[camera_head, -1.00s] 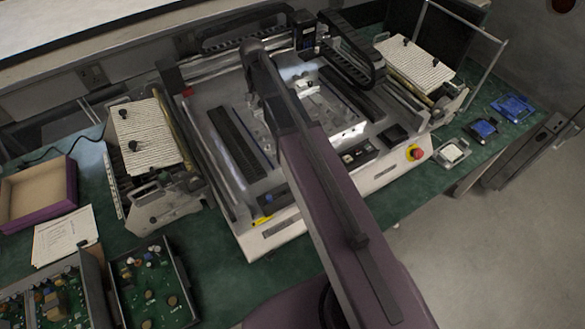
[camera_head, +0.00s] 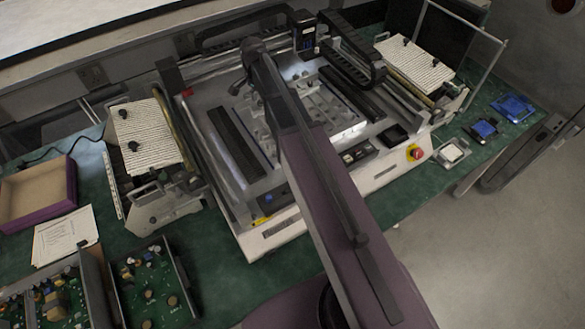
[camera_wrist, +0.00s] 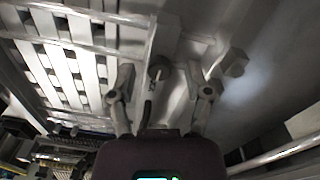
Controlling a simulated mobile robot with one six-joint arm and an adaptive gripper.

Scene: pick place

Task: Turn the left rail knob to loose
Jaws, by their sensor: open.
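In the wrist view my gripper (camera_wrist: 160,82) is open, with one finger on each side of the picture's middle. A dark round knob (camera_wrist: 158,68) on a pale metal bracket shows between and just beyond the fingertips. I see no finger contact with it, and its depth from the fingers is hard to judge. A second round knob-like part (camera_wrist: 236,63) stands to the right. I cannot tell for certain which is the left rail knob, nor its setting. In the head view my arm covers the middle of the machine (camera_head: 272,238); a small dark tip shows left of the arm's end.
A slatted rack (camera_wrist: 68,65) lies left in the wrist view. In the head view, board feeders with cream stacks (camera_head: 145,135) flank the machine. A red stop button (camera_head: 416,153) is at its front right. A purple-edged box (camera_head: 38,190) and circuit boards (camera_head: 150,290) lie left.

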